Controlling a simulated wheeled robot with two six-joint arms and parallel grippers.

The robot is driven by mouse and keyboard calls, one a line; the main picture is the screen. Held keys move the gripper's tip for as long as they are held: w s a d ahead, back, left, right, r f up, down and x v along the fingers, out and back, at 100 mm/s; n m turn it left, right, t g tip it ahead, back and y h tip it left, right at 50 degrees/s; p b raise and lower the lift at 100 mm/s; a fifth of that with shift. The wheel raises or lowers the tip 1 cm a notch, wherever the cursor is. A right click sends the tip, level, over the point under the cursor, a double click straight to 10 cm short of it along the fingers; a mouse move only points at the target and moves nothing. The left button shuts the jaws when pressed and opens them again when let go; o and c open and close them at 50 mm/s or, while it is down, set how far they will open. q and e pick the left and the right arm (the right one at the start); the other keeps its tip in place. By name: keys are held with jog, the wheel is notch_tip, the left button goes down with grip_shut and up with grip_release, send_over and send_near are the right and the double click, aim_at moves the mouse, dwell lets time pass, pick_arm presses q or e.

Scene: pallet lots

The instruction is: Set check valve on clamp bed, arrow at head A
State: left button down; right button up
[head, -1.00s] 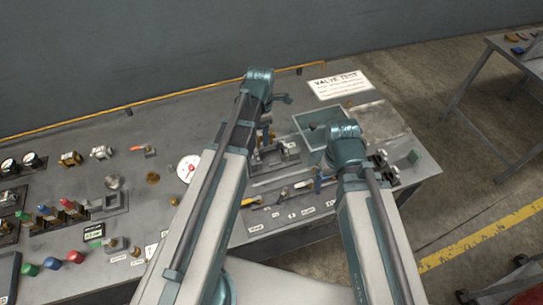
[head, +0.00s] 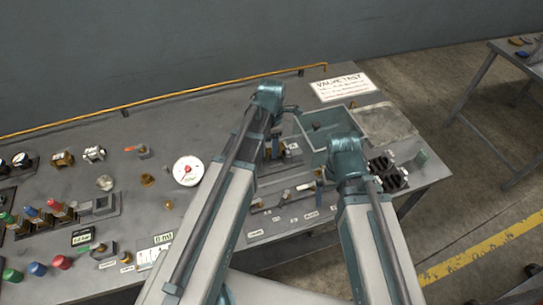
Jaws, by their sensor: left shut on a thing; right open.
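My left gripper (head: 273,150) points down over a grey fixture (head: 293,149) that looks like the clamp bed, mostly hidden behind my arm. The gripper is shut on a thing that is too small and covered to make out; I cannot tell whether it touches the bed. No arrow or head A mark is readable. My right gripper (head: 320,192) is open, low over the bench front, right of the left one. A brass valve-like fitting (head: 62,158) and a silver one (head: 94,153) lie at the left back; I cannot tell their type.
A green-grey tray (head: 345,115) stands right of my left gripper, with black slotted blocks (head: 388,173) in front of it. A "VALVE TEST" sign (head: 342,88) lies at the back.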

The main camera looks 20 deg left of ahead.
jog(key=shift+f, duration=0.1)
pick_arm(q)
notch_tip(320, 180, down, 4)
jog(key=b, duration=0.3)
jog(key=shift+r+b, duration=0.2)
jog(key=shift+b, duration=0.15)
pick_arm(e)
notch_tip(320, 180, down, 3)
jog(key=shift+f, duration=0.2)
pick_arm(q)
jog(key=shift+f, duration=0.15)
pick_arm(e)
jog(key=shift+f, duration=0.2)
pick_arm(q)
jog(key=shift+c, duration=0.8)
grip_release()
pick_arm(e)
jog(key=shift+r, duration=0.15)
pick_arm(q)
notch_tip(320, 180, up, 12)
jog(key=p, duration=1.2)
jog(key=shift+r, duration=0.25)
pick_arm(e)
notch_tip(320, 180, up, 12)
